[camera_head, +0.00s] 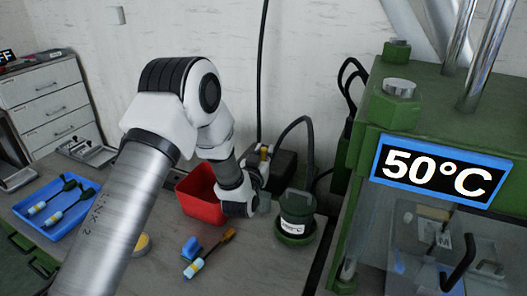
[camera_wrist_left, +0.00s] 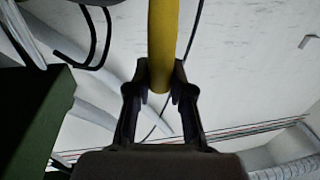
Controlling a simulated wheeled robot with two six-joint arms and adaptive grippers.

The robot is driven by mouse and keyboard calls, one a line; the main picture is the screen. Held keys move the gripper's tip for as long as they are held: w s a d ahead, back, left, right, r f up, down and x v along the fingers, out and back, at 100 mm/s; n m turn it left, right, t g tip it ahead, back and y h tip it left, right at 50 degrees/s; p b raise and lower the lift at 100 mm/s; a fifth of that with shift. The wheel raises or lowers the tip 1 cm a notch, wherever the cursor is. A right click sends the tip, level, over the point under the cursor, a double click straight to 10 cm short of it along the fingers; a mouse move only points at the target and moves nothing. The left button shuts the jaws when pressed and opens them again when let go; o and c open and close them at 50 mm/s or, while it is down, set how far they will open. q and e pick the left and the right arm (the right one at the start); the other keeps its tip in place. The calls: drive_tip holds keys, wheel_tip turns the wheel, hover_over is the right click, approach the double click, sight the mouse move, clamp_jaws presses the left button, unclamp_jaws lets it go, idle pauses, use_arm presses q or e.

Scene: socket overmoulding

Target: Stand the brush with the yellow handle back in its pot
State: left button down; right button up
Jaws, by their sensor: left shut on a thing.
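My left gripper (camera_head: 264,160) is at the end of my left arm, behind the green pot and to its left. In the left wrist view its two dark fingers (camera_wrist_left: 160,92) are shut on a yellow handle (camera_wrist_left: 163,45), with the rounded end of the handle between the fingertips. The rest of that brush, including its bristles, is out of the wrist view. In the head view only a small yellowish bit shows at the fingers. A dark green pot (camera_head: 296,205) with a white label stands on the bench. I cannot see into it. My right gripper is not in view.
A red bin (camera_head: 193,208) stands left of my wrist. A blue block (camera_head: 191,248) and a loose tool (camera_head: 209,255) lie in front. A blue tray (camera_head: 31,216) holds several tools. A green press (camera_head: 392,110) with a 50°C sign stands right. Cables hang behind the pot.

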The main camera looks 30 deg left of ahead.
use_arm(q)
drive_tip(key=shift+f+b, duration=3.2)
drive_tip(key=shift+f, duration=1.3)
drive_tip(key=c, duration=1)
unclamp_jaws()
drive_tip(key=shift+o, duration=0.2)
drive_tip(key=v, duration=1.2)
drive_tip(key=shift+r, duration=0.15)
